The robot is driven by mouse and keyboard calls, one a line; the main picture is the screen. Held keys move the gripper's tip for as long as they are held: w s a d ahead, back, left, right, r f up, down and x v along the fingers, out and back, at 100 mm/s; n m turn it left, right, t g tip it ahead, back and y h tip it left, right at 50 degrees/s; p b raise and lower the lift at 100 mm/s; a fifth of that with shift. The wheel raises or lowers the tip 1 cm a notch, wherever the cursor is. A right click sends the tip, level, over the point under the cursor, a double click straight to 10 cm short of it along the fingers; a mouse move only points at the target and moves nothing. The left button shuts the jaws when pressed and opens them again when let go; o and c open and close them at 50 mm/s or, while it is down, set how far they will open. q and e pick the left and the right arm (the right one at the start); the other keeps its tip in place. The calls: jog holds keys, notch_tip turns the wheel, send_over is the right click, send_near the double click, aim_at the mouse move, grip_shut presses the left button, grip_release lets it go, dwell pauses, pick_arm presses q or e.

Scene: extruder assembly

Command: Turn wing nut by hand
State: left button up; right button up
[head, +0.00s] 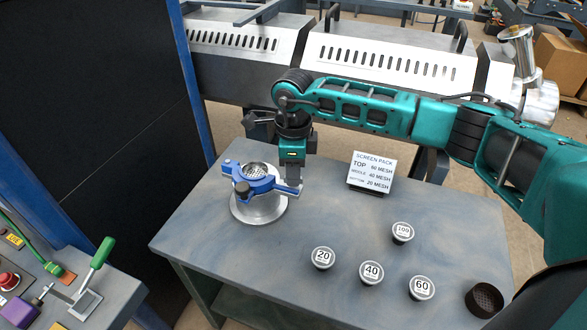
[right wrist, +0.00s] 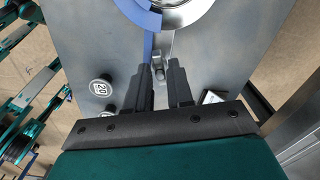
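A blue clamp ring (head: 257,182) sits around the top of a silver cylinder (head: 260,210) on the table. Its arm reaches right, under my right gripper (head: 291,182). In the right wrist view, the blue clamp (right wrist: 146,18) and a small metal piece (right wrist: 160,68), perhaps the wing nut or its bolt, lie just ahead of my right gripper (right wrist: 160,70). The two black fingers stand apart on either side of this piece, with a gap visible. I cannot make out the wing nut's shape, and in the head view the gripper hides that spot. My left gripper is not in view.
Round pots marked 20 (head: 323,257), 40 (head: 371,271), 60 (head: 422,287) and 100 (head: 403,232) stand on the table (head: 200,240). A screen pack sign (head: 371,172) stands behind them. A dark mesh cup (head: 484,299) is at the front right. The table's left front is clear.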

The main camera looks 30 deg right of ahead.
jog(key=shift+o, duration=0.7)
jog(key=shift+r+p, duration=0.8)
jog(key=shift+r, duration=0.3)
jog(key=shift+f, duration=0.1)
